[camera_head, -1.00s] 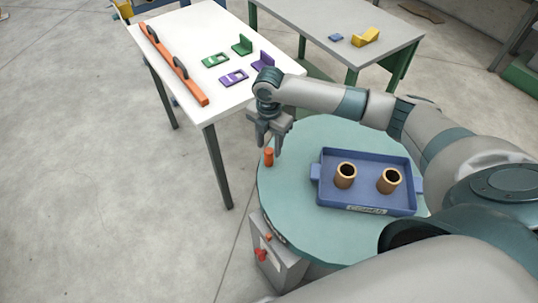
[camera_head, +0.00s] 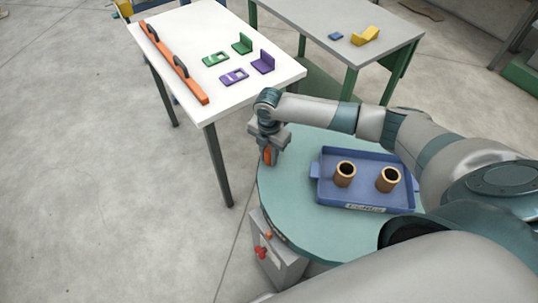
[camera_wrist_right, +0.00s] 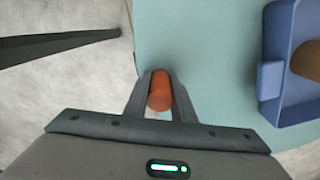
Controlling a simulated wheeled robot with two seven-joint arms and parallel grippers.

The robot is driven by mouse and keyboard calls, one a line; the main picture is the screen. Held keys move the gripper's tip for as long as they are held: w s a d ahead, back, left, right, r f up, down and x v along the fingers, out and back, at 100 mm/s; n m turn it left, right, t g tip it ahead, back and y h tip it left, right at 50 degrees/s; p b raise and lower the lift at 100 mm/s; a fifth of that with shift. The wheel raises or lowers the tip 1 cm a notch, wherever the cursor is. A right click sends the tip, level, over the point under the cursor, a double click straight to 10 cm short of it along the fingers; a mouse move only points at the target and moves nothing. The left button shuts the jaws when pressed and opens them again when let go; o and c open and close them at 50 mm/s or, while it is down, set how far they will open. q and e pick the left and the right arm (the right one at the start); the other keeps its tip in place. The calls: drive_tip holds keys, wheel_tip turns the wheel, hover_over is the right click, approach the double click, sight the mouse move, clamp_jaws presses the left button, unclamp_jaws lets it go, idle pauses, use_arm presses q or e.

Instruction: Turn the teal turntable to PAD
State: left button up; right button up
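The teal turntable (camera_head: 293,211) is a round disc at the centre right of the head view, and it also fills much of the right wrist view (camera_wrist_right: 218,60). A short upright orange peg (camera_head: 267,156) stands near its left edge. My right gripper (camera_head: 269,158) is lowered over the peg, with one finger on each side. In the right wrist view the peg (camera_wrist_right: 160,92) sits between the fingers. The fingers look very close to it, but I cannot tell if they grip it. No PAD marking is readable. My left gripper is not in view.
A blue tray (camera_head: 325,190) with two tan tubes (camera_head: 344,174) sits on the turntable. A grey box (camera_head: 283,262) with red knobs is below its front left. A white table (camera_head: 190,40) with green, purple and orange parts stands behind left; a grey table (camera_head: 300,20) stands behind.

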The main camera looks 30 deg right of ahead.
sight(280, 214)
clamp_jaws()
drive_tip(key=shift+s+a, duration=0.1)
drive_tip(key=shift+s, duration=0.05)
drive_tip(key=shift+s+a+r+n+p, duration=0.15)
drive_tip(key=shift+s+a+n+p, duration=0.35)
drive_tip(key=shift+s+p, duration=0.1)
drive_tip(key=s+a+n+p, duration=0.1)
drive_tip(key=s, duration=0.1)
drive_tip(key=s+a+n+p, duration=0.1)
drive_tip(key=s, duration=0.1)
drive_tip(key=s+a+n+p, duration=0.1)
drive_tip(key=s, duration=0.1)
drive_tip(key=shift+a+p, duration=0.1)
drive_tip(key=shift+p, duration=0.25)
drive_tip(key=s+n+p, duration=0.1)
drive_tip(key=s, duration=0.2)
drive_tip(key=s+a+n+p, duration=0.1)
drive_tip(key=s, duration=0.2)
drive_tip(key=s+n+p, duration=0.2)
drive_tip(key=s, duration=0.1)
drive_tip(key=shift+a, duration=0.3)
drive_tip(key=shift+s+n+p, duration=0.3)
drive_tip(key=shift+s+n, duration=0.2)
drive_tip(key=shift+s, duration=0.45)
